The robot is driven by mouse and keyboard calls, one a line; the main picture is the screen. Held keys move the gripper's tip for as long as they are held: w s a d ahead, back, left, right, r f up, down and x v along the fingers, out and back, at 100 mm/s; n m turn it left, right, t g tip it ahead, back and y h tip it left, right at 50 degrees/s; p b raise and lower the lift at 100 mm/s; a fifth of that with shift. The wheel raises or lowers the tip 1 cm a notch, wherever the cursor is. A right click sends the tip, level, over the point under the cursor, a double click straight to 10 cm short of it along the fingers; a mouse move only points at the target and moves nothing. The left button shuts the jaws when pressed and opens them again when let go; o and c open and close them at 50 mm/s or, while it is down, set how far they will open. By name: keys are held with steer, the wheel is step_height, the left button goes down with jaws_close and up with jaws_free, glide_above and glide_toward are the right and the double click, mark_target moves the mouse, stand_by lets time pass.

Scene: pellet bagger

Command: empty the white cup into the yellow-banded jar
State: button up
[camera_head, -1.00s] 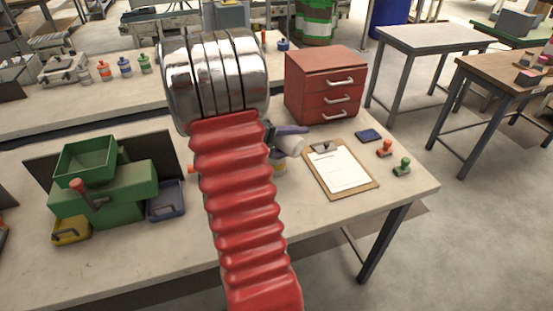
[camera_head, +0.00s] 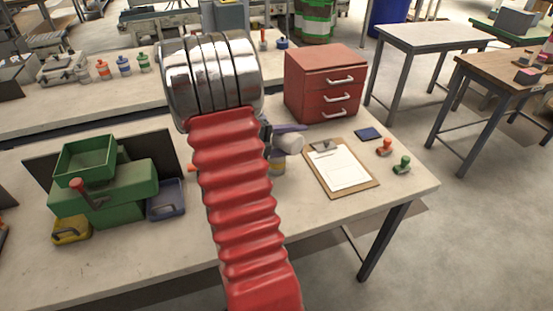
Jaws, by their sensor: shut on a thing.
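The white cup (camera_head: 291,144) is off the table, tilted on its side, beside the red arm. My gripper (camera_head: 286,130) is shut on it; only part of the gripper shows, with one dark purple finger along the cup's upper side. The jar with the yellow band (camera_head: 278,167) stands on the table just below and left of the cup, partly hidden by my arm. I cannot see the cup's contents, the jar's inside, or whether the cup's mouth is over the jar.
A clipboard (camera_head: 340,172) lies right of the jar, with a red drawer unit (camera_head: 325,85) behind. A red stamp (camera_head: 384,148), green stamp (camera_head: 402,165) and dark blue pad (camera_head: 368,134) lie further right. The green bagger (camera_head: 110,185) and blue tray (camera_head: 167,205) stand left.

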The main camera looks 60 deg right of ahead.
steer(key=shift+w+d+r+n+g+h+p, duration=0.1)
steer(key=shift+w+r+n+g+h+p, duration=0.2)
steer(key=shift+n+g+p, duration=0.4)
steer(key=shift+w+d+r+n+g+h+p, duration=0.1)
steer(key=shift+w+r+n+g+h+p, duration=0.2)
steer(key=shift+n, duration=0.7)
stand_by(1.8)
